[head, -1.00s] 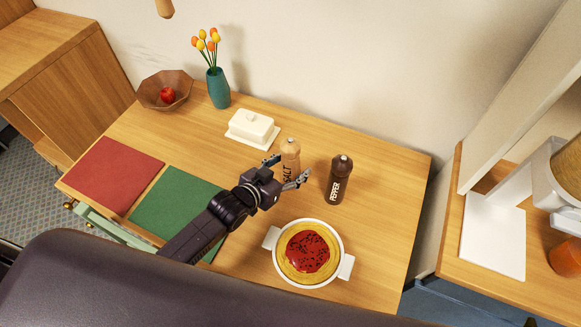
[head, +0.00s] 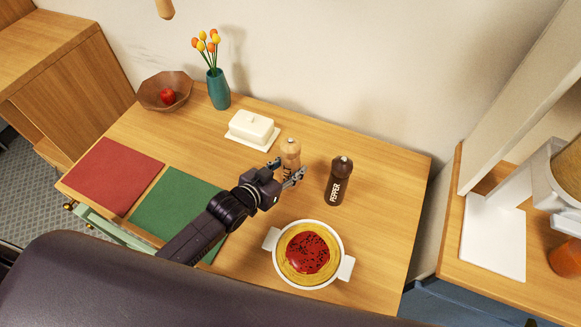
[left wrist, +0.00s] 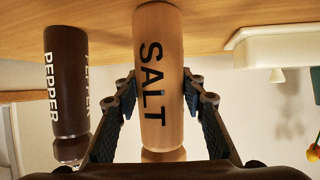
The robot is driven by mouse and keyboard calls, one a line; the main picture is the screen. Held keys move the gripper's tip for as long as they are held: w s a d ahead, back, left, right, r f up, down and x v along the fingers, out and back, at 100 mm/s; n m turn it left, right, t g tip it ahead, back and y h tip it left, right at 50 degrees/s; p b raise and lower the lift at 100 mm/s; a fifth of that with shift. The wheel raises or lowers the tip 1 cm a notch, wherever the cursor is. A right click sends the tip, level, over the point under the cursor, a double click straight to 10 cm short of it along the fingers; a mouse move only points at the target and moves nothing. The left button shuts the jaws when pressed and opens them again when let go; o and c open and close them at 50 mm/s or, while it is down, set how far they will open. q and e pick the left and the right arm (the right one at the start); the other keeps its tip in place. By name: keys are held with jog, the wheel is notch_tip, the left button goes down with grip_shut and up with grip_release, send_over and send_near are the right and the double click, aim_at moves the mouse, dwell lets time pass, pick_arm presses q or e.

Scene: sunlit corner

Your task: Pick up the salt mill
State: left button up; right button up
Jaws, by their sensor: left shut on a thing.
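The salt mill (head: 290,152) is light wood with dark SALT lettering and stands upright on the table (head: 385,190). My left gripper (head: 288,172) is shut on it from the front left. In the left wrist view the salt mill (left wrist: 158,70) appears upside down between the two fingers (left wrist: 157,110), its base at or close to the tabletop; I cannot tell whether it is lifted. The dark pepper mill (head: 339,180) stands upright to its right, apart from it, and also shows in the left wrist view (left wrist: 66,85). My right gripper is in neither view.
A white pot of pasta with red sauce (head: 308,253) stands in front. A white butter dish (head: 251,128) is behind left. A teal vase (head: 217,88), a wooden bowl (head: 152,92), a red mat (head: 112,175) and a green mat (head: 175,205) lie farther left. The table's right side is clear.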

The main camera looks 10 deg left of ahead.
pick_arm(q)
notch_tip(320, 180, up, 20)
send_over(290, 140)
jog(key=shift+f, duration=0.15)
